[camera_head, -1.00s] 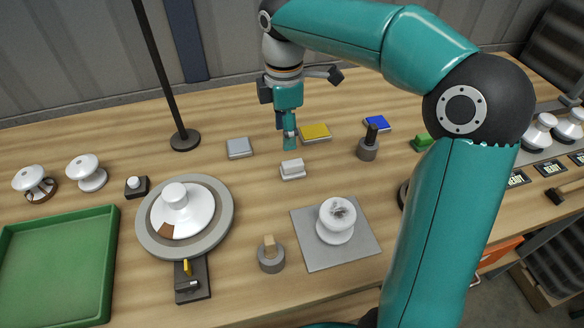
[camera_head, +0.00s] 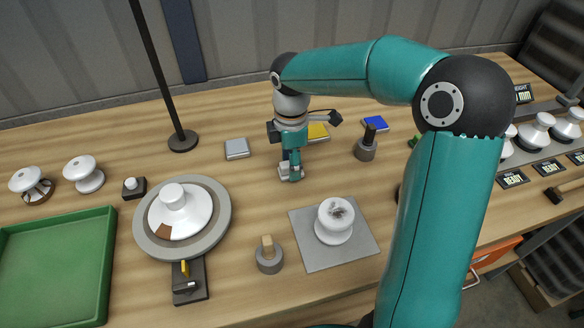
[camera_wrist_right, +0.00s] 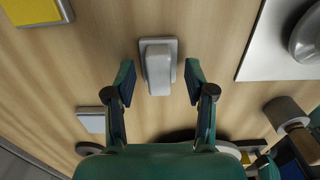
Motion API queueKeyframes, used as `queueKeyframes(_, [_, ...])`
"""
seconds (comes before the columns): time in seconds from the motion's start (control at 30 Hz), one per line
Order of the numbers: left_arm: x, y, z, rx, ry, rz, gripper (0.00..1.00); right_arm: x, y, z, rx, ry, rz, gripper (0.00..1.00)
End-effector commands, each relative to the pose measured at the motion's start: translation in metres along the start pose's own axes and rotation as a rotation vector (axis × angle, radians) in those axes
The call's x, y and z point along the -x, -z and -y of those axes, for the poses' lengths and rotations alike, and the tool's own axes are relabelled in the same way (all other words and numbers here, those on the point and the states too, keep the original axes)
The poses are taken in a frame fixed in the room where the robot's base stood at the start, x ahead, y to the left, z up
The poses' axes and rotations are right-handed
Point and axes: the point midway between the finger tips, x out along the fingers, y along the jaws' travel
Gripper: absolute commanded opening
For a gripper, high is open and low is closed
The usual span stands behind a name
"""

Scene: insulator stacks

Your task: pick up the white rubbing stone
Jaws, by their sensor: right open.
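The white rubbing stone (camera_wrist_right: 158,68) is a pale block on a thin grey base, lying on the wooden table. In the right wrist view it sits ahead of and between the two fingers of my right gripper (camera_wrist_right: 158,82), with clear gaps on both sides. In the head view my right gripper (camera_head: 291,176) points down at the stone (camera_head: 285,170) and hides most of it. The right gripper is open and empty. My left gripper is in neither view.
A grey plate (camera_head: 365,252) with a white insulator (camera_head: 334,222) lies nearby. A round turntable (camera_head: 222,232), a yellow block (camera_head: 318,132), a grey block (camera_head: 236,149), a holder (camera_head: 269,258) and a dark pole (camera_head: 165,85) surround the spot. A green tray (camera_head: 55,265) is at left.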

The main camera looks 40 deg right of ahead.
Motion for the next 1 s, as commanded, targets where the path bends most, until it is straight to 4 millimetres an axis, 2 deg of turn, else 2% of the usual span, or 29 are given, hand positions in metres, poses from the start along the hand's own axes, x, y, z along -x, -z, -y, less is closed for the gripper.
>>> queueKeyframes(0.1, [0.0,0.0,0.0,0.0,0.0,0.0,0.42,0.0,0.0,0.0,0.0,0.0,0.0,0.54])
queueKeyframes(0.43, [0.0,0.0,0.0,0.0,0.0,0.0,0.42,0.001,0.001,0.0,0.001,0.0,0.0,0.0])
queueKeyframes(0.8, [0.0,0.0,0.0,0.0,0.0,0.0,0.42,0.002,0.001,0.0,0.001,-0.001,0.0,0.0])
queueKeyframes(1.0, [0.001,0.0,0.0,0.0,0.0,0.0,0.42,0.012,0.001,-0.001,0.002,-0.003,-0.001,0.0])
